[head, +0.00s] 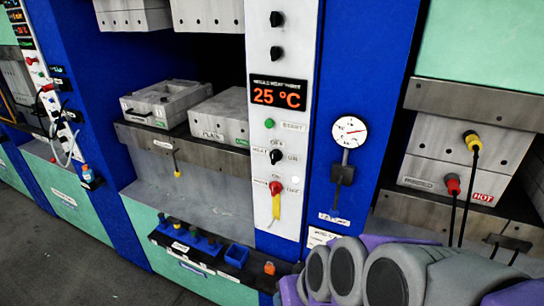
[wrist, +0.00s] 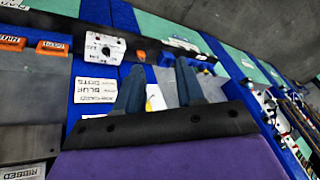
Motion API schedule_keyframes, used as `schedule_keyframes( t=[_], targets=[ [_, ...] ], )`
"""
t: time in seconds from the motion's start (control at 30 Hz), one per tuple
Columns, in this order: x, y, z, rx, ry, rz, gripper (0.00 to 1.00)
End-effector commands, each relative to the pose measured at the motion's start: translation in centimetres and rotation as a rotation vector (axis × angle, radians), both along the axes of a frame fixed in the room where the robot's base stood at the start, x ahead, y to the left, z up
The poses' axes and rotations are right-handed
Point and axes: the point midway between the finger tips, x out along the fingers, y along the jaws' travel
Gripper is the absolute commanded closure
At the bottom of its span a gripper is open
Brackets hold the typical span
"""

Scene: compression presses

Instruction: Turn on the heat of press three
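The white control panel (head: 282,100) of a press stands in the middle of the head view. Its display (head: 278,94) reads 25 °C in orange under small text that seems to read "mould heat three". Below are a green start button (head: 269,123), a black rotary switch (head: 276,156) with a small label that seems to read "heat", and a red knob (head: 275,188) with a yellow tag. I cannot tell the black switch's position for certain. My gripper (wrist: 160,75) shows in the wrist view, its two blue-grey fingers apart and empty. In the head view its fingers are not visible.
A round gauge (head: 349,132) is on the blue post right of the panel. Mould blocks (head: 220,118) sit in the press bay on the left. A dark shelf (head: 212,258) with small items juts out below. Cabled plugs (head: 472,140) enter a block at right.

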Motion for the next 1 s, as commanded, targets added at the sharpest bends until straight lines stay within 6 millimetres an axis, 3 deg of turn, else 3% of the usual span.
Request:
schedule_keyframes(
  t=[0.03,0.2,0.43,0.7,0.83,1.0],
  targets=[
    [1.8,2.4,0.8,0.049,-0.069,0.031,0.62],
    [7.7,9.3,4.7,0.211,-0.314,0.061,0.62],
    [13.8,15.6,9.9,0.369,-0.599,-0.012,0.62],
    [19.1,18.2,13.1,0.402,-0.862,-0.226,0.62],
    [20.6,17.9,13.0,0.341,-0.962,-0.351,0.62],
    [21.1,16.6,11.6,0.190,-1.067,-0.508,0.62]
  ],
)
